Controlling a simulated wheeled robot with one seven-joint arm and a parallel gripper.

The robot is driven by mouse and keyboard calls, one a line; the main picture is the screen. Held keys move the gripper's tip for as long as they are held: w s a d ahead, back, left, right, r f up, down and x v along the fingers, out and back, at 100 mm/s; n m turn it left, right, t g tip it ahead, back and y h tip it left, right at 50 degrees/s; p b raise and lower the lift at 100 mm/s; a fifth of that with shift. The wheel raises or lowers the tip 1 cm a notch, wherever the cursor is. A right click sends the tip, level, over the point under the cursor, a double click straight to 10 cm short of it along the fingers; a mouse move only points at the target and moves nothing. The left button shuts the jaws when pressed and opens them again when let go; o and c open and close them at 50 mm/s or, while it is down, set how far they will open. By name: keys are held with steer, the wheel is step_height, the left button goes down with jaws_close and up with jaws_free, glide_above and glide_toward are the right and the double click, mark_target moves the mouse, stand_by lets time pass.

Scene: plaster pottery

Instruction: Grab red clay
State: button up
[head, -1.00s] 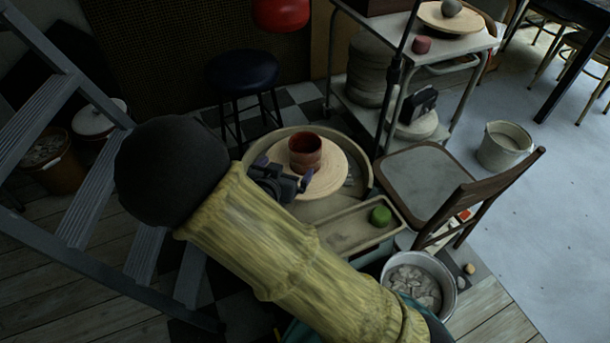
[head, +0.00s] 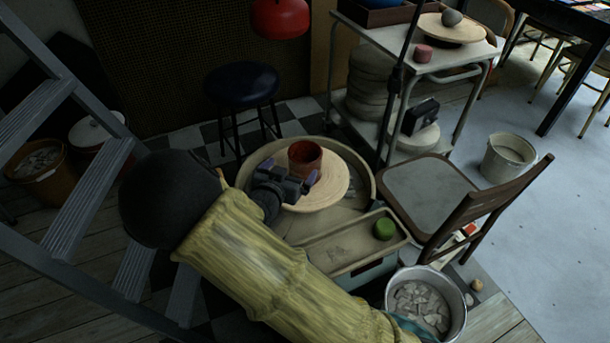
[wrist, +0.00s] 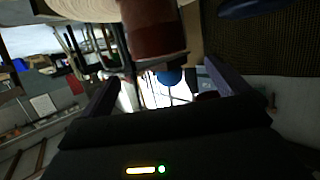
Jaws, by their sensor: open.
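A reddish-brown clay cylinder (head: 305,158), like an open-topped pot, stands upright on the pale round wheel disc (head: 335,190). A small pinkish-red lump (head: 423,53) sits on the white cart at the back right. My gripper (head: 288,174) is open, just in front of the clay cylinder in the head view, and overlaps its lower edge there. In the wrist view, the clay cylinder (wrist: 152,32) is at the top, beyond and above the spread fingers (wrist: 163,72). Nothing is seen between them. I cannot tell whether a finger touches the clay.
A wheel basin (head: 367,180) surrounds the disc, with a tray and green lump (head: 384,229) in front. A chair (head: 470,205) stands close right, a stool (head: 240,85) behind, a ladder (head: 85,200) left. A bucket of pale pieces (head: 425,300) is at front right.

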mark_target(299, 162)
steer(key=b+x, duration=0.1)
steer(key=x, duration=0.4)
steer(key=shift+s+f+b, duration=0.1)
steer(key=shift+f+b, duration=0.05)
steer(key=shift+b, duration=0.15)
steer(key=shift+w+d, duration=0.15)
steer(key=shift+w, duration=0.3)
steer(key=shift+w+d+f+b, duration=0.25)
steer(key=shift+w+f+b, duration=0.1)
steer(key=shift+b, duration=0.15)
steer(key=b+x, duration=0.2)
steer(key=x, duration=0.1)
steer(key=shift+w+d+f, duration=0.1)
steer(key=shift+d+f, duration=0.05)
steer(key=shift+d, duration=0.05)
steer(key=shift+w+d, duration=0.15)
steer(key=shift+w, duration=0.3)
steer(key=shift+c, duration=0.4)
